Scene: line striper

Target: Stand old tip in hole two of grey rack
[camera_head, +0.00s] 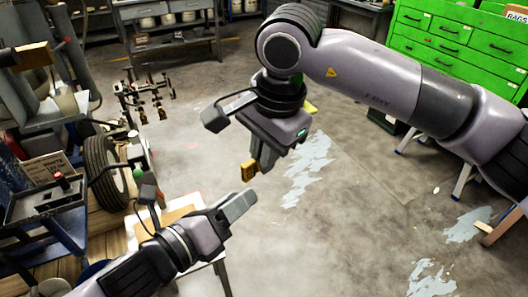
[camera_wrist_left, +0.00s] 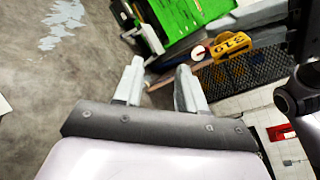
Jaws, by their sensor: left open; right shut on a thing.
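My right gripper (camera_head: 262,166) is shut on a small brass-yellow piece (camera_head: 249,171), held in the air above the floor near the middle of the head view. The fingers hide part of it. A yellow piece with dark digits (camera_wrist_left: 232,46) shows in the left wrist view beyond my left fingers; it appears to be the same piece, which I take for the old tip. My left gripper (camera_head: 243,203) is just below it in the head view, open; its two pale fingers (camera_wrist_left: 158,86) are apart and empty in the left wrist view. I cannot make out the grey rack.
A tan-topped table (camera_head: 178,217) stands partly behind my left arm. A wheeled machine with a tyre (camera_head: 105,172) is at the left. A green drawer cabinet (camera_head: 455,45) is at the upper right. Paint-marked floor (camera_head: 345,215) is open between.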

